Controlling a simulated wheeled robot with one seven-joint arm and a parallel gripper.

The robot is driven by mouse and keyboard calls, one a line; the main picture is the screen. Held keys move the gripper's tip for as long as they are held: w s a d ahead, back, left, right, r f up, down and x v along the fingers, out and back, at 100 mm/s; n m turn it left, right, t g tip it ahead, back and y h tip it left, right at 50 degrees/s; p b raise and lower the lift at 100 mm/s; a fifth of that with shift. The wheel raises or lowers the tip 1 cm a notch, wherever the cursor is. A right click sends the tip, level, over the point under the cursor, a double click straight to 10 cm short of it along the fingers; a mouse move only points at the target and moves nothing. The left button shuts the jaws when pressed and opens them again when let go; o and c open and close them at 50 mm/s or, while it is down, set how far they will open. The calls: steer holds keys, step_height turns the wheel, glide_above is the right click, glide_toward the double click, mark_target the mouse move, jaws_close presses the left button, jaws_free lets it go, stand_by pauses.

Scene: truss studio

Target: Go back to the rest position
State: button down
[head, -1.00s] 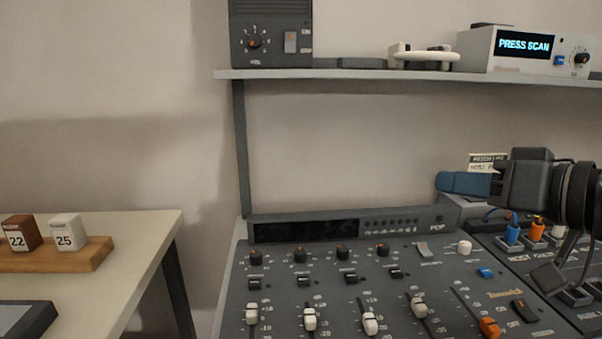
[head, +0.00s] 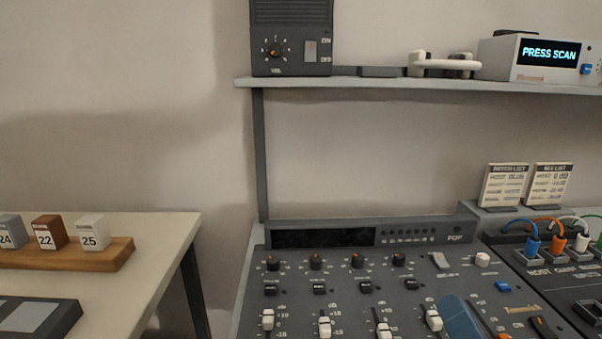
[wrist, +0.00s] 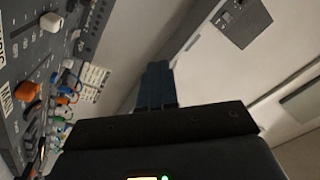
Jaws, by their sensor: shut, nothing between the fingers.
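My gripper (wrist: 157,72) shows in the wrist view as two blue fingers side by side, pressed together with nothing between them. In the head view only a blue piece of it (head: 462,318) shows, low over the right part of the mixing desk (head: 345,285). The rest of my arm is out of that view. I cannot tell how close the fingers are to the faders.
A patch panel (head: 560,262) with coloured plugs and two list cards (head: 504,185) stand at the right. A shelf (head: 380,87) carries a speaker box (head: 290,35) and a scanner (head: 540,60). A side table (head: 150,225) stands left. The wall space between is clear.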

steer(key=s+d+f+n+g, duration=0.1)
steer(key=s+f+n, duration=0.2)
steer(key=s, duration=0.7)
steer(key=s+d+f+n+g+p, duration=0.1)
steer(key=s+f, duration=0.3)
steer(key=s, duration=0.6)
steer(key=s+d+f+n+g, duration=0.1)
steer(key=s+f+n, duration=0.3)
steer(key=s, duration=0.6)
steer(key=shift+s+d+n+g+h, duration=0.3)
steer(key=shift+d+g, duration=0.1)
steer(key=shift+g, duration=0.5)
steer(key=shift+f, duration=0.1)
